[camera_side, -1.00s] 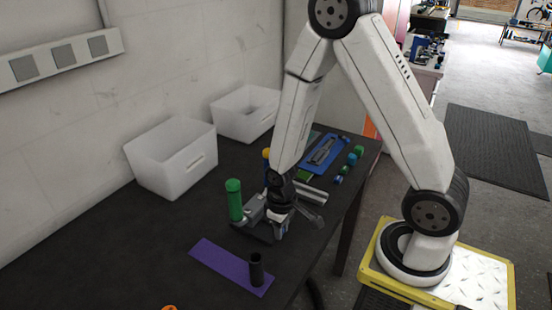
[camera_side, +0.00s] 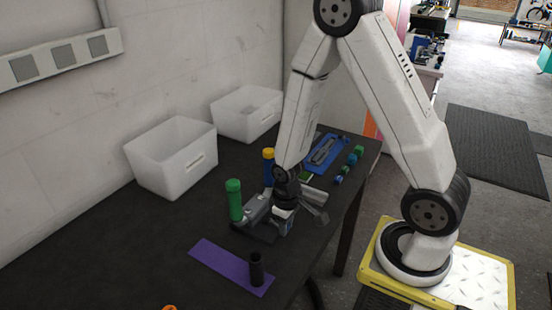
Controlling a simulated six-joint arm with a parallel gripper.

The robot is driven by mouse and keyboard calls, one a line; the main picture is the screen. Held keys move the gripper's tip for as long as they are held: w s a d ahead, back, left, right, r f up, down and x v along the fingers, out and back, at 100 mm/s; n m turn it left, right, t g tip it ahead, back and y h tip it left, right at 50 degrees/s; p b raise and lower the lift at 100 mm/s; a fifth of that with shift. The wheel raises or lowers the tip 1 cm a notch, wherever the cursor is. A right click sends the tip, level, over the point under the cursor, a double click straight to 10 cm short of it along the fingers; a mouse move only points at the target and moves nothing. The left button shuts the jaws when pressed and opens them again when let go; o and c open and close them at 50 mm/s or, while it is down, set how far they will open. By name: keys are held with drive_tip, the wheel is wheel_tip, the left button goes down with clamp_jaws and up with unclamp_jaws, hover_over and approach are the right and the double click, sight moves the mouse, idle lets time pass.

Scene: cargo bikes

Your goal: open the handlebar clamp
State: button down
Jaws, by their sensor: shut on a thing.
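The handlebar clamp (camera_side: 258,208) is a grey metal block on a dark base on the black bench. A green upright grip (camera_side: 234,200) stands at its left, and a yellow-topped upright piece (camera_side: 268,167) stands behind it. My gripper (camera_side: 285,212) points down at the clamp's right side and is shut on a part of it. The fingertips and the gripped part are small and partly hidden, so I cannot tell its exact shape. A grey metal piece (camera_side: 318,196) sticks out to the right of my gripper.
A purple mat (camera_side: 222,262) with a black cylinder (camera_side: 256,270) lies in front. Two white bins (camera_side: 170,160) stand against the wall. A blue tray (camera_side: 312,162) with tools and several green and blue pieces (camera_side: 355,157) lie at the back right. The bench's left side is clear.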

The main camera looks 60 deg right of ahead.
drive_tip(key=shift+d, duration=1.25)
drive_tip(key=c, duration=0.6)
unclamp_jaws()
drive_tip(key=shift+c, duration=0.2)
drive_tip(key=shift+r, duration=0.15)
drive_tip(key=shift+r, duration=2.1)
drive_tip(key=shift+r, duration=0.15)
drive_tip(key=shift+r, duration=1.35)
